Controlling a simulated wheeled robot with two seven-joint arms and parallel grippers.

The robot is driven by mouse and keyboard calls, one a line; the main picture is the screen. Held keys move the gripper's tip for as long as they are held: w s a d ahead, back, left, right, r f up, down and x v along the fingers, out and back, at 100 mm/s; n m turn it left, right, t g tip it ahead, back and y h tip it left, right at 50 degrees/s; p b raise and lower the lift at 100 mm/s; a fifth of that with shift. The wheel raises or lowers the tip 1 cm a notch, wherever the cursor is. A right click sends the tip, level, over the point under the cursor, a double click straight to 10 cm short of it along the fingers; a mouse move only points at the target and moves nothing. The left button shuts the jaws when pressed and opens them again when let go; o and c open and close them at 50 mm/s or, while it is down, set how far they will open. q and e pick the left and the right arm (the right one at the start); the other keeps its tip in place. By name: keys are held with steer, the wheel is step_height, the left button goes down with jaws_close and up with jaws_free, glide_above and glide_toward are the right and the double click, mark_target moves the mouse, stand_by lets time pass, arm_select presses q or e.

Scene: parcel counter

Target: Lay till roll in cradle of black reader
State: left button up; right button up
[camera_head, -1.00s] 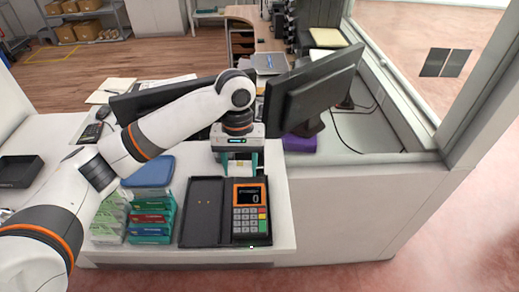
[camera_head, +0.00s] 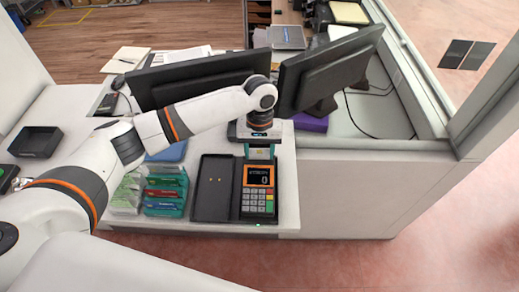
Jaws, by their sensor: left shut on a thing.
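The black reader (camera_head: 258,203) lies on the white counter, with an orange-framed screen, a grey keypad and coloured keys. My left gripper (camera_head: 260,154) points down at the reader's far end, just beyond the screen. Its teal fingers are shut on a small pale thing, probably the till roll (camera_head: 260,153), which is mostly hidden between them. I cannot tell whether the roll touches the reader, and the reader's far end is partly covered by the gripper. My right gripper is not in view.
An open black tray (camera_head: 213,188) with two small gold dots adjoins the reader on its left. Stacked coloured boxes (camera_head: 165,190) and a blue item (camera_head: 168,152) stand further left. Two monitors (camera_head: 330,68) stand behind. A purple box (camera_head: 310,123) lies behind right.

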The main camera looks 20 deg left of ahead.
mark_target(260, 149)
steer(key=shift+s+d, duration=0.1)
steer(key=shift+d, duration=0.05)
arm_select(q)
steer(key=o, duration=1)
steer(key=shift+c, duration=0.2)
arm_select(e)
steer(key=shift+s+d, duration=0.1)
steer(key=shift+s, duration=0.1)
arm_select(q)
step_height(260, 149, up, 12)
steer(key=w+b, duration=0.1)
steer(key=b, duration=0.2)
steer(key=shift+w+a, duration=0.15)
steer(key=shift+w, duration=0.05)
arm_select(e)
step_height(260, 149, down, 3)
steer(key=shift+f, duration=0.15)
